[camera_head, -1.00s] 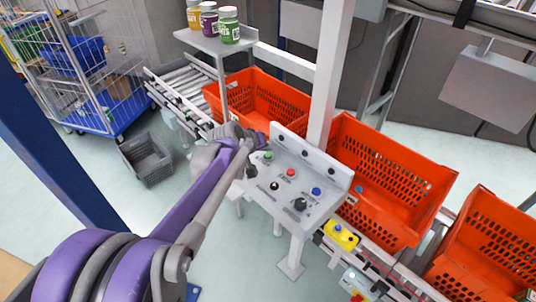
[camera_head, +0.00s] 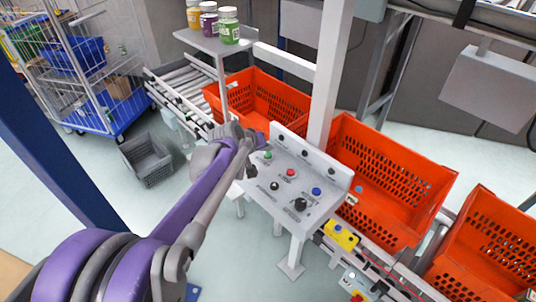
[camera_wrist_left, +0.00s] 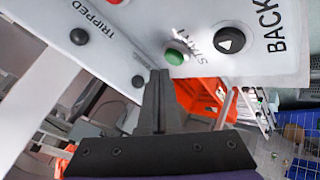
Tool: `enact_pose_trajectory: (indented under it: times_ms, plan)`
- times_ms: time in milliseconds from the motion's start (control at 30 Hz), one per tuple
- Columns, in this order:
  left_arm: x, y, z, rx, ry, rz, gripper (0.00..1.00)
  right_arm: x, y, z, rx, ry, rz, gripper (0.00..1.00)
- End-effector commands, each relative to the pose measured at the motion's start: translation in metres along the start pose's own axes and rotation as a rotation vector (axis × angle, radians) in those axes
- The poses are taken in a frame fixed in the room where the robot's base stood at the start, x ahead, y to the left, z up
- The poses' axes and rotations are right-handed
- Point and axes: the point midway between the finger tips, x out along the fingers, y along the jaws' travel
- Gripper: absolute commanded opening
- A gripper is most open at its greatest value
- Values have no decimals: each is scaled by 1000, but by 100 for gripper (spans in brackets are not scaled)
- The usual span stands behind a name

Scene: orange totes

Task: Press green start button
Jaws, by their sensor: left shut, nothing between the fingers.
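The green start button (camera_head: 267,154) is on the sloped grey control panel (camera_head: 318,210), near the panel's left end. My left gripper (camera_head: 257,142) is just beside and above it in the head view, with its fingertips hard to make out. In the left wrist view the shut, empty fingers (camera_wrist_left: 160,76) point at the panel, with their tips just beside the green button (camera_wrist_left: 174,56), below its START label. I cannot tell whether they touch the panel. My right gripper is not in view.
A red button (camera_head: 291,172), a blue button (camera_head: 316,191) and a black knob (camera_head: 300,204) share the panel. A black BACK button (camera_wrist_left: 230,40) is close to the green one. Orange totes (camera_head: 400,165) stand behind the panel on the conveyor. A white post rises behind the panel.

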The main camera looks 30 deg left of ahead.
Motion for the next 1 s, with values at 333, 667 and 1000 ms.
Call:
enact_pose_trajectory:
  times_ms: [333,667,1000]
  plan:
    - [5,-4,4,0,-1,0,0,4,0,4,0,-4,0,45]
    - [6,-4,4,0,0,0,0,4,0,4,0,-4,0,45]
    - [8,-6,6,0,0,0,0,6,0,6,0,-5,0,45]
